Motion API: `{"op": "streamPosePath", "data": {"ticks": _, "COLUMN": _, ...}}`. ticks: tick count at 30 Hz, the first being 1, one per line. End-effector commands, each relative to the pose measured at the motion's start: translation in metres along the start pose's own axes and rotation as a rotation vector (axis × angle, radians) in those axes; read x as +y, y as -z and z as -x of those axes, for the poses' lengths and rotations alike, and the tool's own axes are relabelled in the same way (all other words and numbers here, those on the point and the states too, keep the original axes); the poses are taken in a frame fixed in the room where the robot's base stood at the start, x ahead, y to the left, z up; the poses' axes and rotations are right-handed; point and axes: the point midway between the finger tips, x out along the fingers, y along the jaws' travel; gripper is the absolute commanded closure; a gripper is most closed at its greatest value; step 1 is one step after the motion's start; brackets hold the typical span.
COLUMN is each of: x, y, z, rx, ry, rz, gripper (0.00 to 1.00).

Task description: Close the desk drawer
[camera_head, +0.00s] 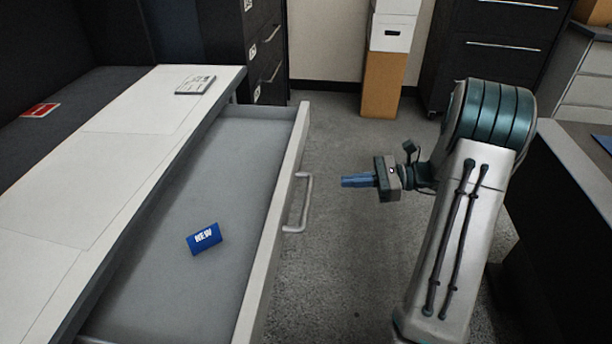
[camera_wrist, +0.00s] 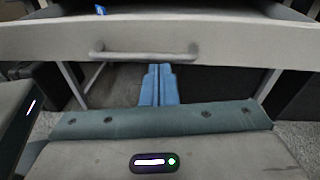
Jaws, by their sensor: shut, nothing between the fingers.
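The desk drawer (camera_head: 180,185) is pulled well open from under the white desktop (camera_head: 150,110). Its pale front carries a bar handle (camera_head: 304,204) on the outer face. In the wrist view the drawer front (camera_wrist: 240,42) spans the top, with the handle (camera_wrist: 145,54) just above my fingers. My gripper (camera_head: 345,181) has blue fingers, shut together and empty. It is to the right of the drawer front and handle, apart from them, with the fingers pointing toward the front. The fingers also show in the wrist view (camera_wrist: 158,75).
A blue "NEW" card (camera_head: 204,238) lies in the drawer. A small card (camera_head: 195,84) and a red card (camera_head: 40,110) lie on the desk. Dark cabinets (camera_head: 265,50) and a cardboard box (camera_head: 383,85) stand behind. Another desk is at right. Carpet is clear between drawer and arm.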

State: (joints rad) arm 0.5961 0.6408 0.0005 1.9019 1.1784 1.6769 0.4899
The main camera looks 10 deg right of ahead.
Motion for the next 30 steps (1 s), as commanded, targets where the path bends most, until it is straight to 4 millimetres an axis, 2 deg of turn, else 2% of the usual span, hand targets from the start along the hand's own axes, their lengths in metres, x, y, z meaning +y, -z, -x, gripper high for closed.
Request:
{"op": "streamPosePath", "data": {"ticks": 1, "x": -0.008, "y": 0.008, "z": 0.009, "rx": -0.038, "ry": 0.036, "rz": -0.025, "gripper": 1.0}}
{"op": "streamPosePath", "data": {"ticks": 5, "x": -0.02, "y": 0.015, "z": 0.022, "rx": -0.105, "ry": 0.092, "rz": -0.06, "gripper": 1.0}}
{"op": "streamPosePath", "data": {"ticks": 10, "x": -0.025, "y": 0.016, "z": 0.017, "rx": -0.128, "ry": 0.109, "rz": -0.071, "gripper": 1.0}}
{"op": "streamPosePath", "data": {"ticks": 14, "x": -0.026, "y": 0.014, "z": -0.004, "rx": -0.126, "ry": 0.106, "rz": -0.07, "gripper": 1.0}}
{"op": "streamPosePath", "data": {"ticks": 24, "x": -0.034, "y": 0.006, "z": -0.075, "rx": -0.124, "ry": 0.105, "rz": -0.069, "gripper": 1.0}}
{"op": "streamPosePath", "data": {"ticks": 30, "x": -0.038, "y": 0.002, "z": -0.102, "rx": -0.124, "ry": 0.107, "rz": -0.068, "gripper": 1.0}}
